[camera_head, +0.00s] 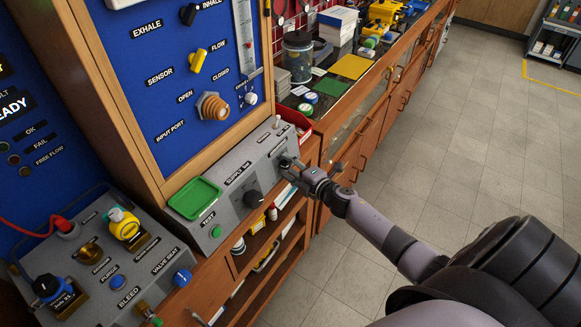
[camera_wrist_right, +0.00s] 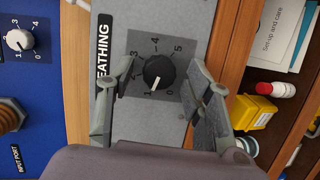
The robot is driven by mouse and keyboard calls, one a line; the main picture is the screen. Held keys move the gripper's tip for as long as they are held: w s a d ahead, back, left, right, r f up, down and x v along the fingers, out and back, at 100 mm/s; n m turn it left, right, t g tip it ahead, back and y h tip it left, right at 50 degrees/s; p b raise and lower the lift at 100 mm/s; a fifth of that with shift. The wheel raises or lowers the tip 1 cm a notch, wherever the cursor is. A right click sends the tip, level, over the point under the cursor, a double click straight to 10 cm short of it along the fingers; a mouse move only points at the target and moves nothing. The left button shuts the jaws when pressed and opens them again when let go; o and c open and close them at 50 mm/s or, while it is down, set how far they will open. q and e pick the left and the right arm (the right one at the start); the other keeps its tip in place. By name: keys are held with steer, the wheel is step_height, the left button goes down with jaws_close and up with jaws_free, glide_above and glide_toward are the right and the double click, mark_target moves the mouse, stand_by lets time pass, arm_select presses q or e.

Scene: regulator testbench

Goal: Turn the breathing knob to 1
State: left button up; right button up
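The breathing knob (camera_wrist_right: 158,73) is a round black knob with a white pointer, on a grey square dial plate in the right wrist view. Its pointer aims down and slightly left, at the printed 1. The cut-off label beside it reads "EATHING" (camera_wrist_right: 104,48). My right gripper (camera_wrist_right: 162,82) is open, with one finger on each side of the knob and visible gaps to it. In the head view my right gripper (camera_head: 291,167) is at the right end of the grey control box (camera_head: 230,222) and covers the breathing knob. My left gripper is not in view.
A black supply knob (camera_head: 253,198), a green test button (camera_head: 216,232) and a green tray (camera_head: 195,198) are on the same box. A small toggle (camera_head: 277,122) stands behind my gripper.

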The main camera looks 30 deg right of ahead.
steer(key=shift+s, duration=0.1)
steer(key=v, duration=1.2)
stand_by(0.5)
